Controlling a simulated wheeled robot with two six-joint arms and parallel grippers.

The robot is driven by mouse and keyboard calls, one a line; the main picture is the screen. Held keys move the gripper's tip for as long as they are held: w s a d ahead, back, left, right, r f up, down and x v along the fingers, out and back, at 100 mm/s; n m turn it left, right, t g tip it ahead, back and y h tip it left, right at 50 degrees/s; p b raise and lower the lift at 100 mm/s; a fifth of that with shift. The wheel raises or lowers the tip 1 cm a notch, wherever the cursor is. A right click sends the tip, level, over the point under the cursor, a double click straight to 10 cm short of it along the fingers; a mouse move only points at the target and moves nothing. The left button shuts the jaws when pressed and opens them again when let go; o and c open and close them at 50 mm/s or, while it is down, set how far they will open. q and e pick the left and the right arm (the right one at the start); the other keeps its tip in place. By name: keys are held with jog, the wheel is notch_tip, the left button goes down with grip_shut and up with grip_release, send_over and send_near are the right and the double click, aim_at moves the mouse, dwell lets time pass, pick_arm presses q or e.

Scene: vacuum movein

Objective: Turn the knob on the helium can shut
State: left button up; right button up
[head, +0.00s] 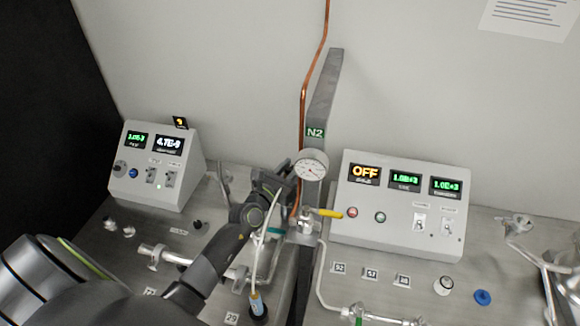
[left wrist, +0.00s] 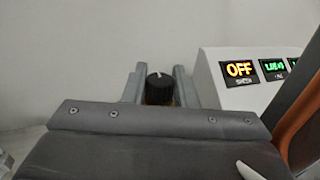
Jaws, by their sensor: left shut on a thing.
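My left gripper (head: 274,184) is in the middle of the head view, in front of the wall and left of the round gauge. In the left wrist view its two grey fingers (left wrist: 159,86) stand on either side of a black ribbed knob (left wrist: 160,91) with a white mark on top, and they are shut on it. Something orange-brown shows just below the knob; the can's body is mostly hidden. In the head view the gripper hides the knob. My right gripper is not in view.
A grey post with an N2 label (head: 315,132), a gauge (head: 311,165) and a yellow-handled valve (head: 325,212) stand close right of the gripper. Control boxes stand at left (head: 160,165) and right (head: 398,205).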

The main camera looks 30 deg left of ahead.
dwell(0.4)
pick_arm(q)
jog(key=o, duration=1)
jog(key=s, duration=0.5)
jog(key=s+b, duration=0.1)
jog(key=s, duration=0.5)
jog(key=s+a+b, duration=0.1)
jog(key=s, duration=0.5)
jog(key=shift+s+a, duration=0.1)
jog(key=shift+s, duration=0.1)
jog(key=shift+w, duration=0.1)
